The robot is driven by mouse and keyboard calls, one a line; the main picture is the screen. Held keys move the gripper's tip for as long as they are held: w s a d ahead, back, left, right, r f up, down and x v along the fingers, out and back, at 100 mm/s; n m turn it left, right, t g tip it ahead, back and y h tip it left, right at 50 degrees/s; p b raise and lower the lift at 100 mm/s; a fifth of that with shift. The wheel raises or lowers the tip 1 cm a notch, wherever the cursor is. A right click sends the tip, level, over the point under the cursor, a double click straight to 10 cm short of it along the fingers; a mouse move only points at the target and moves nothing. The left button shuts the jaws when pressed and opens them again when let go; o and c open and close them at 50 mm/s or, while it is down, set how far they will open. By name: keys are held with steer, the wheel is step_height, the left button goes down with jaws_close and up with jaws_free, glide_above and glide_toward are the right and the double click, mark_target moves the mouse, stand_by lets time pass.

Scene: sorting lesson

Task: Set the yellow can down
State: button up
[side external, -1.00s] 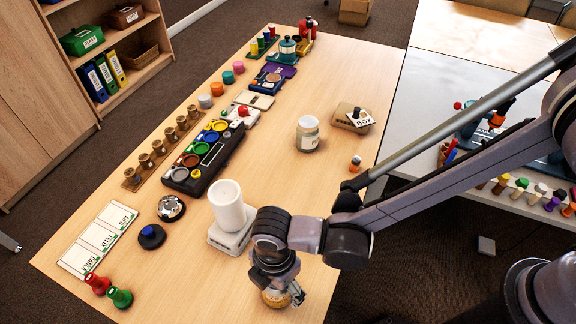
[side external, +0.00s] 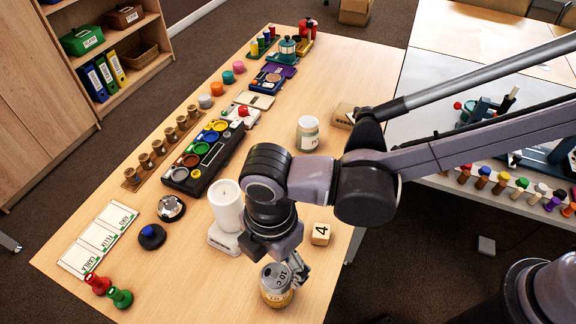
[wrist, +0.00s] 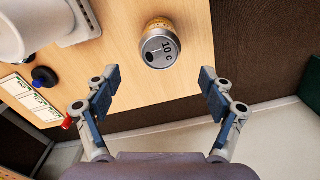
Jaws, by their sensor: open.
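The yellow can (side external: 276,297) stands upright on the table near its front edge. Its grey top with "10 C" on it faces up, and it also shows in the wrist view (wrist: 160,47). My gripper (wrist: 156,82) is open in the wrist view, its two blue-padded fingers wide apart with nothing between them. The can is beyond the fingertips, apart from them. In the side view my gripper (side external: 290,264) is just above and behind the can, partly overlapping its top in the picture.
A white cup (side external: 227,206) on a white base stands left of my gripper. A wooden cube marked 4 (side external: 320,234) lies to the right, and a jar (side external: 308,133) stands farther back. Red (side external: 97,284) and green (side external: 120,298) pegs are at the front left. Bare table lies between pegs and can.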

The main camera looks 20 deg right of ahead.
steer(key=shift+w+d+r, duration=0.2)
steer(key=shift+r, duration=0.15)
steer(key=w+d+r+m+t+y, duration=0.1)
steer(key=w+d+r+m, duration=0.2)
steer(key=d, duration=0.3)
steer(key=w+d+r+m+t, duration=0.1)
steer(key=w+d+r+m, duration=0.1)
steer(key=d+m, duration=0.3)
steer(key=w+d+r+m+t+y, duration=0.1)
steer(key=w+d+r+m, duration=0.15)
steer(key=d, duration=0.55)
steer(key=s+d+r+m+t+h, duration=0.1)
steer(key=s+d+m+t+h, duration=0.1)
steer(key=d+m, duration=1)
steer(key=s+d+t, duration=0.1)
steer(key=d+t, duration=0.1)
steer(key=d, duration=0.6)
steer(key=shift+s+d+m, duration=0.2)
steer(key=shift+d+m, duration=0.1)
steer(key=shift+m, duration=0.05)
